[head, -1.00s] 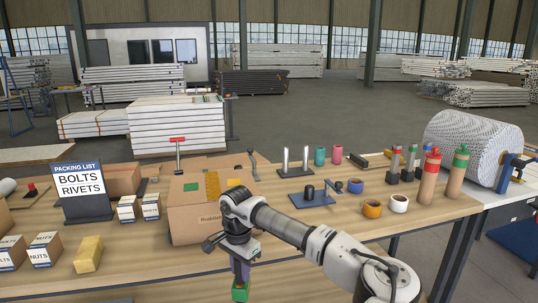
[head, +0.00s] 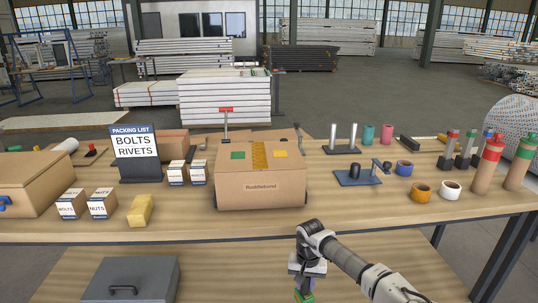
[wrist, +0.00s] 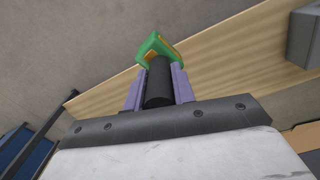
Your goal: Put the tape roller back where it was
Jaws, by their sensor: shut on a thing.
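My gripper (head: 304,283) is low in the head view, in front of the long bench's front edge. In the wrist view my gripper (wrist: 161,80) has its purple fingers shut on the black handle of a tool with a green and orange head, which looks like the tape roller (wrist: 160,47). Only its green part (head: 305,297) shows in the head view, at the bottom edge. A closed cardboard carton (head: 258,190) with a yellow strip on top stands on the bench behind my gripper. I cannot tell which spot the tool came from.
The long bench (head: 330,215) has bare room right of the carton. A blue stand (head: 357,180), tape rolls (head: 420,192) and several bottles stand at right. A packing list sign (head: 135,150), small boxes and a yellow block (head: 141,211) are at left. A grey case (head: 130,280) lies on a nearer surface.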

